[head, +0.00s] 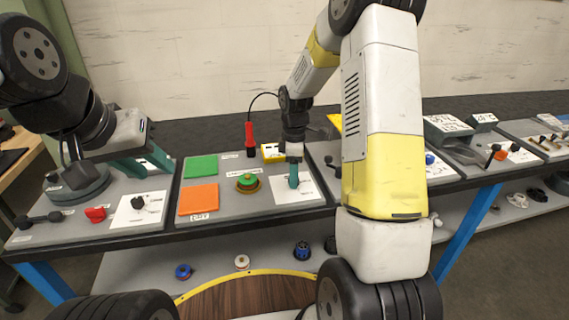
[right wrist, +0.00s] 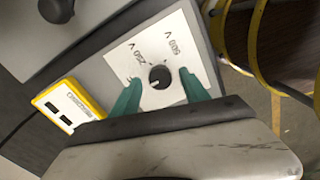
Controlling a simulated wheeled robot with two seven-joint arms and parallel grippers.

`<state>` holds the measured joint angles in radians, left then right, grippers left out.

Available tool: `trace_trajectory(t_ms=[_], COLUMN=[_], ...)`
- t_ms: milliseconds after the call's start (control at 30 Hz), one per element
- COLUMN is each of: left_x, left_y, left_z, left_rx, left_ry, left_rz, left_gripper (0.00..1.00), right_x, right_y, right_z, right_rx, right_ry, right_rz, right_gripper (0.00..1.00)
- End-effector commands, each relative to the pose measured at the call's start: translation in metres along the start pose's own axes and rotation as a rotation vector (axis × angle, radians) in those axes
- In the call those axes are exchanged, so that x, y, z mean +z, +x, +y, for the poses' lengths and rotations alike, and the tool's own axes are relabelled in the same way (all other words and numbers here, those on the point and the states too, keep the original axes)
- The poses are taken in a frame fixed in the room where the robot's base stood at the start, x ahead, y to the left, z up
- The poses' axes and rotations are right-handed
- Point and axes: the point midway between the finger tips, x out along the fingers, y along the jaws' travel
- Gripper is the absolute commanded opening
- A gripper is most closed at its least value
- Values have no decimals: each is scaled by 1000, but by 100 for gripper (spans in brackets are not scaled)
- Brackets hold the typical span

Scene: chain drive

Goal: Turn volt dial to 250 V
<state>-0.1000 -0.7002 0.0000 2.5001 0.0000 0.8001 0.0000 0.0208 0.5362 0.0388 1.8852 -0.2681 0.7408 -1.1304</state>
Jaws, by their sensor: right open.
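The volt dial (right wrist: 160,77) is a round black knob on a white card (right wrist: 178,35) printed with "250 V" and "500 V". A small pale mark shows on the knob's lower left; I cannot tell exactly which label it faces. My right gripper (right wrist: 160,97) is open, its teal fingers on either side of the dial with visible gaps. In the head view my right gripper (head: 293,180) is over the white card (head: 312,192), and the dial is hidden there. My left gripper (head: 143,162) is above the left panel; its teal fingers appear spread and empty.
A yellow meter (right wrist: 68,105) with dark windows is beside the card. Green (head: 201,166) and orange (head: 198,199) squares and a green-topped round part (head: 248,182) lie left of the dial. A red-handled probe (head: 250,138) stands behind. Another black knob (head: 138,202) sits on the left panel.

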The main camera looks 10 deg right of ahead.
Motion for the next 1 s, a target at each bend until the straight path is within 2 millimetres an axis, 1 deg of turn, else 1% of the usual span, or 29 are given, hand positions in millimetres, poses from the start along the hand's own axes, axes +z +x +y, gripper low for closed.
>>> trace_trajectory(t_ms=[267, 367, 500, 533, 567, 833, 1000], left_x=[0, 0, 0, 0, 0, 0, 0], left_y=[0, 0, 0, 0, 0, 0, 0], left_z=[0, 0, 0, 0, 0, 0, 0], left_rx=[0, 0, 0, 0, 0, 0, 0], left_ry=[0, 0, 0, 0, 0, 0, 0], left_rz=[0, 0, 0, 0, 0, 0, 0], left_gripper=[36, 36, 36, 36, 36, 36, 36], right_x=[0, 0, 0, 0, 0, 0, 0], right_y=[2, 2, 2, 2, 2, 2, 2], right_z=[0, 0, 0, 0, 0, 0, 0], right_rx=[0, 0, 1, 1, 1, 1, 1], right_ry=[0, 0, 0, 0, 0, 21, 88], right_rz=[0, 0, 0, 0, 0, 0, 0], right_gripper=[53, 36, 8, 2, 0, 0, 0])
